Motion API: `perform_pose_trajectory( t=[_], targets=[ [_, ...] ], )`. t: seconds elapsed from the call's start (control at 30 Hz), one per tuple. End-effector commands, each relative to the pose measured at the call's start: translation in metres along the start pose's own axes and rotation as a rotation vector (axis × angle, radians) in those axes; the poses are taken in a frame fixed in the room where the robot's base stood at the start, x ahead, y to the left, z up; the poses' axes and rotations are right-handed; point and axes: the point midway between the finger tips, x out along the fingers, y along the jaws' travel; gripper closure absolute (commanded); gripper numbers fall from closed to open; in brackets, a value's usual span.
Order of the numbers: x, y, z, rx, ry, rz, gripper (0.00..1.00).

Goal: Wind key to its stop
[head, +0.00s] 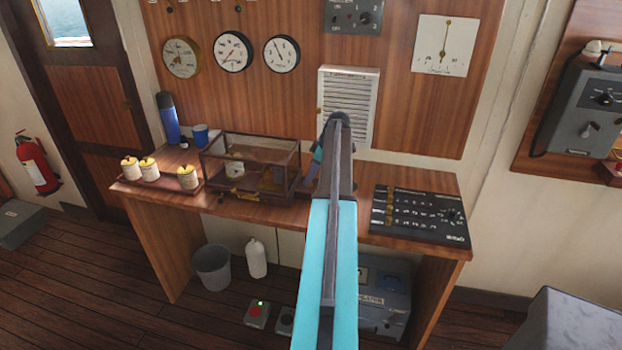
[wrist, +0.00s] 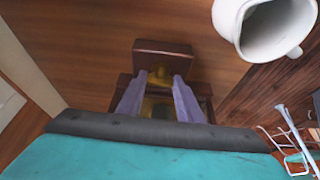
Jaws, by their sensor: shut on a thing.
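In the wrist view my gripper (wrist: 158,84) points at a small dark wooden box (wrist: 162,48). Its two pale purple fingers are shut on a small brass piece, which looks like the key (wrist: 158,75), at the near side of the box. The key's shape and how far it is turned cannot be made out, as the fingers cover much of it. In the head view my arm hides most of the gripper, which is at the desk's back, just right of a glazed case (head: 250,150).
A white mug (wrist: 262,25) is close by at upper right in the wrist view. On the desk (head: 400,243) are a tray with several cream pots (head: 148,170), a blue flask (head: 168,118), a blue cup (head: 201,135) and a black control panel (head: 415,213).

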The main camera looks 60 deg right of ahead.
Motion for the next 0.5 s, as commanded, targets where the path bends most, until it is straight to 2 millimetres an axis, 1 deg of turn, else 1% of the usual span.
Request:
perform_pose_trajectory(
  t=[0.03,0.5],
  targets=[
    [0.0024,-0.0021,0.001,0.029,0.001,0.015,0.9],
    [0.0011,-0.0039,0.0,0.348,0.001,0.147,0.9]
  ],
)
